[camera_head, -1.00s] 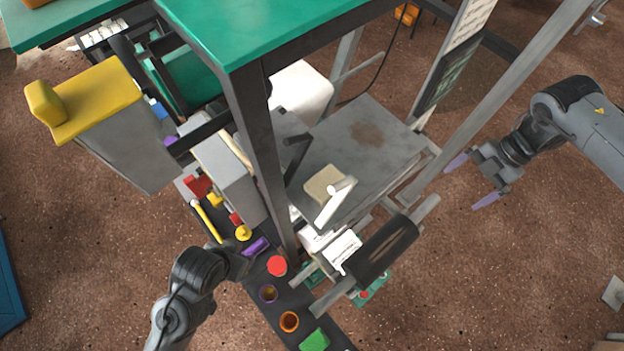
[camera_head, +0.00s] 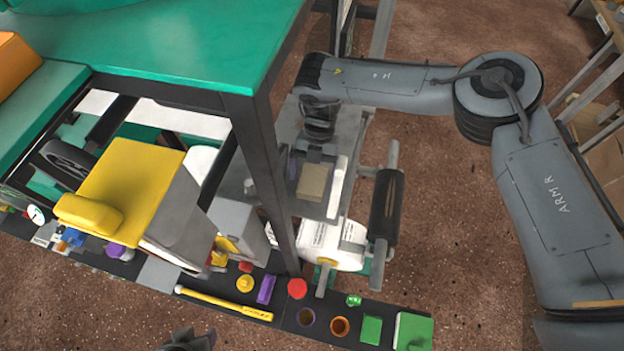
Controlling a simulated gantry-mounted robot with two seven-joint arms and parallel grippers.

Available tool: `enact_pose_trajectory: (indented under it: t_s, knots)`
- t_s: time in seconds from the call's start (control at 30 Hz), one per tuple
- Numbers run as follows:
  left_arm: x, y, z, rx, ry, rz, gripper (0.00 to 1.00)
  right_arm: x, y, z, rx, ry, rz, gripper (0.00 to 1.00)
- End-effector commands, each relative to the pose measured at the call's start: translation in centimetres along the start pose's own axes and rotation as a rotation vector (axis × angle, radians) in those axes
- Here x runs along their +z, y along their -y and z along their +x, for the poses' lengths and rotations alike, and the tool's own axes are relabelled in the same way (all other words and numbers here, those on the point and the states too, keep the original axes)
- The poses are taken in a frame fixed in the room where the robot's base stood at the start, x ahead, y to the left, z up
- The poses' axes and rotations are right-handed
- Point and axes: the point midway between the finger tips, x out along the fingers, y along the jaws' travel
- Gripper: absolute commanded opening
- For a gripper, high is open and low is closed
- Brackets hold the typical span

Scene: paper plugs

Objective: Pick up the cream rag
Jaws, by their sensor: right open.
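The cream rag (camera_head: 313,182) is a small folded beige block lying on the grey metal shelf (camera_head: 235,185), beside a white bar. My right gripper (camera_head: 312,168) is over the shelf, right at the rag's far edge. It is open, with one purple finger visible left of the rag; the other finger is hard to make out. I cannot tell whether the fingers touch the rag. A dark part of my left arm's end (camera_head: 188,341) shows at the bottom edge, cut off by the frame; its fingers are not clear.
A dark frame post and green top (camera_head: 190,45) stand left of the shelf. A dark roller (camera_head: 386,215) and a white paper roll (camera_head: 330,245) sit to the right and in front. A black tool strip (camera_head: 215,287) with several coloured items runs along the front.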

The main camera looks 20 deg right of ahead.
Motion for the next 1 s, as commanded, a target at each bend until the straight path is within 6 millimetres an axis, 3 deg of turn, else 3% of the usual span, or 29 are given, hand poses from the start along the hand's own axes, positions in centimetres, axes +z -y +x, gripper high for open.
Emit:
enact_pose_trajectory:
  t_s: [0.9, 1.0]
  knots:
    - [-0.06, 0.47, -0.35, -0.013, 0.002, 0.010, 0.45, 0.13, 0.00, 0.78, 0.001, -0.001, 0.001, 1.00]
    - [-0.07, 0.40, -0.30, -0.010, 0.001, 0.007, 0.45, 0.14, 0.00, 0.81, 0.001, -0.001, 0.000, 0.86]
